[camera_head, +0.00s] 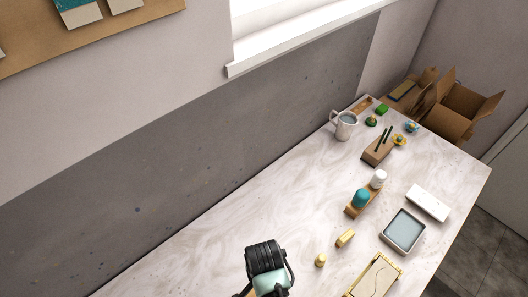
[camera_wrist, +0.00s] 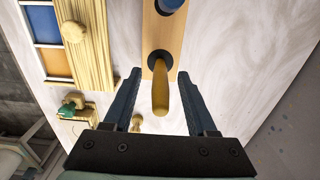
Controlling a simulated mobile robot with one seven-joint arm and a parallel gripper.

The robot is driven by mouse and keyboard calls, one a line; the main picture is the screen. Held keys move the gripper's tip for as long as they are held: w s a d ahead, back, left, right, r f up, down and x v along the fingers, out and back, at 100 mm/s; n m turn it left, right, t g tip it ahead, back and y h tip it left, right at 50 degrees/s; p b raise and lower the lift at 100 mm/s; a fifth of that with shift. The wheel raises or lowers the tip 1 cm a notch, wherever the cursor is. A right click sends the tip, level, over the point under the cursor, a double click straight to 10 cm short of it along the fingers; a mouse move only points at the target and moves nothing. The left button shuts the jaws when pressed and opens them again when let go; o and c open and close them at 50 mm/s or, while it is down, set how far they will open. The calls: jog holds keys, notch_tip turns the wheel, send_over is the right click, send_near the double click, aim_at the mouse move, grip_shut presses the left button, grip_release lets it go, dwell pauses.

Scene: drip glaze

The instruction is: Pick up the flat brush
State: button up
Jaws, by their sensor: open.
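In the wrist view, a tan wooden handle (camera_wrist: 160,98) stands out of a dark round hole in a narrow wooden block (camera_wrist: 158,32) and points toward the camera. It may be the flat brush; no bristles show, so I cannot tell. My gripper (camera_wrist: 159,77) is open, with one dark finger on each side of the handle and a visible gap to both. In the head view my gripper (camera_head: 266,262) is at the bottom edge over the table, and it hides most of what lies below it.
The table's middle left (camera_head: 230,220) is clear.

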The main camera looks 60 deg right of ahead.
jog(key=shift+f, duration=1.25)
jog(key=shift+c, duration=0.3)
grip_shut()
